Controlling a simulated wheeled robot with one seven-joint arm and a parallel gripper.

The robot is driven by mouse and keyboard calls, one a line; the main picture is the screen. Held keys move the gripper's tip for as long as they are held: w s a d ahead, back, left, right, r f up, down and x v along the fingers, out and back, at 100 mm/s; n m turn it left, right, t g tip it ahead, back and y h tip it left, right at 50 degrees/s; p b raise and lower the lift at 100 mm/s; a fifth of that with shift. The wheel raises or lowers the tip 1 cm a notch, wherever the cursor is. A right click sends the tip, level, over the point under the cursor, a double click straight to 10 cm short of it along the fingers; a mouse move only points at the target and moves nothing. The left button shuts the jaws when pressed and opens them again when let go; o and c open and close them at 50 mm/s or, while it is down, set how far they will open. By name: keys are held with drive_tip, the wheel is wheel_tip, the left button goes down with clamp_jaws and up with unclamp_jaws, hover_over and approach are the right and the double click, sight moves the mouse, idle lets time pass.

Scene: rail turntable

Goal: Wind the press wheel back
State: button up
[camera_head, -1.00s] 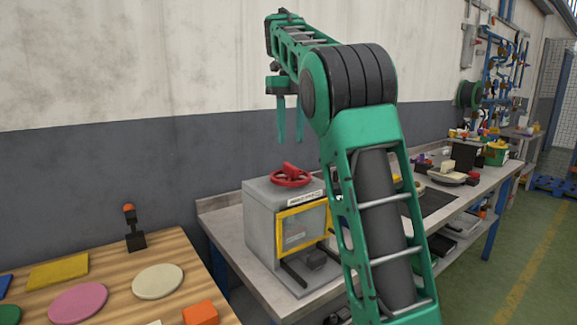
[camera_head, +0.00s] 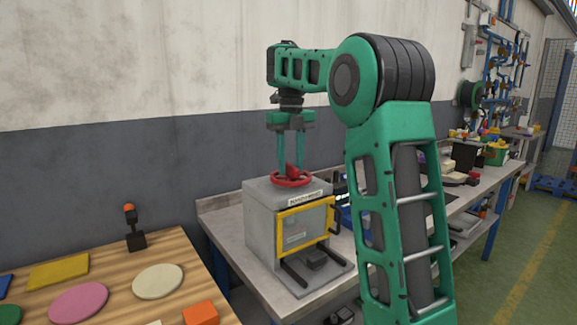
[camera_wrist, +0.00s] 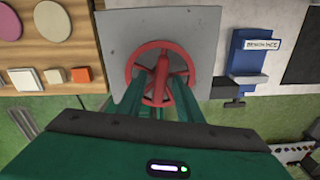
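The red press wheel (camera_head: 291,180) lies flat on top of the grey press box (camera_head: 262,215). It has spokes and a raised red piece at its middle. In the wrist view the wheel (camera_wrist: 161,52) shows between my fingers, with its lower part partly covered by them. My gripper (camera_head: 291,168) points straight down over the wheel, its two green fingers apart. The tips are at about the height of the raised red piece, one on each side. I cannot tell whether they touch the wheel. In the wrist view my gripper (camera_wrist: 160,82) is open too.
The press has a yellow-framed front window (camera_head: 305,225) and stands on a grey workbench (camera_head: 225,222). A wooden table (camera_head: 110,290) with coloured discs and blocks is at the left. A blue device (camera_wrist: 246,52) sits right of the press. The wall is close behind.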

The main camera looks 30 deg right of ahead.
drive_tip(key=shift+c, duration=0.6)
drive_tip(key=shift+d, duration=0.1)
clamp_jaws()
